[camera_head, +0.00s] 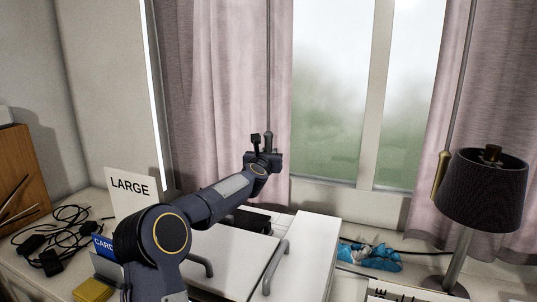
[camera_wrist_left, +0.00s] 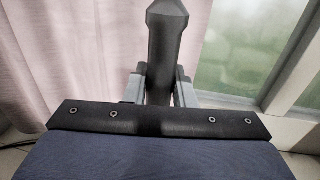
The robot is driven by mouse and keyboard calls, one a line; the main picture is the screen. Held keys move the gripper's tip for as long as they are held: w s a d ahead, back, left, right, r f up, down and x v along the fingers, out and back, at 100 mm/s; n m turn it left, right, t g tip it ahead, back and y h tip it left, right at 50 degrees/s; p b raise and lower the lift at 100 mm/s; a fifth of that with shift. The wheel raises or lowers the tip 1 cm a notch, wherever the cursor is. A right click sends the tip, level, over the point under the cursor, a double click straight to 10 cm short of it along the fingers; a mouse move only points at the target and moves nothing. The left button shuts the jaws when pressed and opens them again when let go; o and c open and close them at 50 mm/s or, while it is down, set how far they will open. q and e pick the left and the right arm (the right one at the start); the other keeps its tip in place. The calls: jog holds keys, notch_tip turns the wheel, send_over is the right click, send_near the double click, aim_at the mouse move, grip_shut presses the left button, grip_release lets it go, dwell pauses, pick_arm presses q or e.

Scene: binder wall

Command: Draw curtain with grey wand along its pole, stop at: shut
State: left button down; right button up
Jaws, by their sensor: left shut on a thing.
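The left pink curtain (camera_head: 225,75) hangs at the left of the window, and its right edge stands beside the glass. A thin grey wand (camera_head: 268,70) hangs in front of it near that edge. My left gripper (camera_head: 264,155) is shut on the wand's lower end. In the left wrist view the wand's dark grey handle (camera_wrist_left: 165,45) stands upright between the fingers of my left gripper (camera_wrist_left: 162,82). The curtain (camera_wrist_left: 90,50) is behind it, with glass to the right. The pole is out of view. My right gripper is not in view.
A right pink curtain (camera_head: 492,90) has a wand with a brass handle (camera_head: 440,175). Bare window glass (camera_head: 335,90) lies between the curtains. Below stand a dark lamp (camera_head: 484,188), a blue crumpled item (camera_head: 370,256), white boxes (camera_head: 312,245) and a LARGE sign (camera_head: 133,187).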

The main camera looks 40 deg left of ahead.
pick_arm(q)
jog(key=shift+d, duration=0.1)
jog(key=w+d, duration=0.2)
jog(key=d, duration=0.7)
jog(key=w+d+b, duration=0.1)
jog(key=w+d, duration=0.2)
jog(key=d, duration=0.6)
jog(key=shift+w, duration=0.35)
jog(key=shift+d, duration=0.1)
jog(key=c, duration=1.3)
grip_release()
jog(key=shift+d, duration=0.1)
jog(key=shift+o, duration=0.2)
jog(key=b+v, duration=0.3)
jog(key=v, duration=0.4)
jog(key=shift+s+b, duration=0.3)
jog(key=shift+s, duration=0.05)
